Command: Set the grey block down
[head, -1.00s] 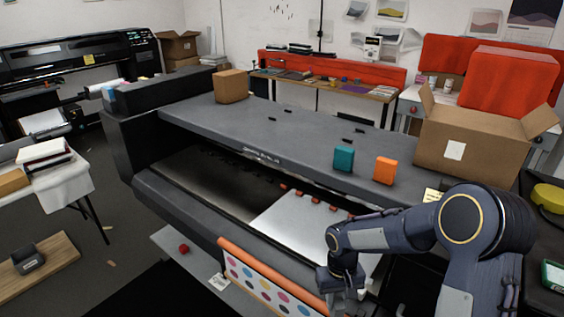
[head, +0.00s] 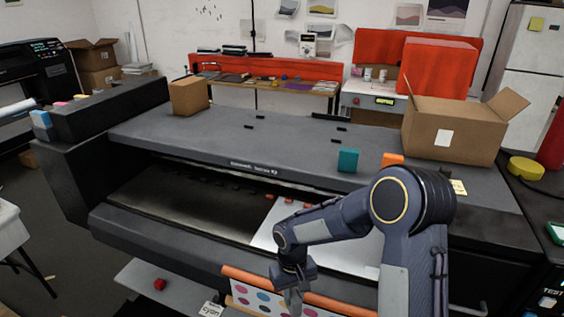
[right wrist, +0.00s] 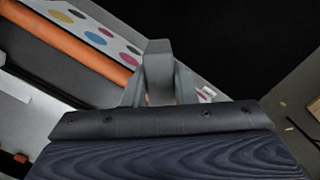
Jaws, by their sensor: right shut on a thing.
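My right gripper (head: 292,298) is low in front of the large flatbed printer, by the orange roll with the dotted print. It is shut on a grey block (right wrist: 158,70), which shows between the fingers in the right wrist view, where the gripper (right wrist: 158,88) also appears. In the head view the block is small and hard to tell from the fingers. No surface is clearly seen touching it. My left gripper is not in view.
The orange roll (head: 245,275) with its dotted sheet (head: 245,296) is close to the gripper. A grey ledge (head: 180,285) with a red ball-like thing (head: 160,284) is lower left. Teal (head: 348,160) and orange (head: 392,159) blocks and an open carton (head: 450,135) stand on the printer.

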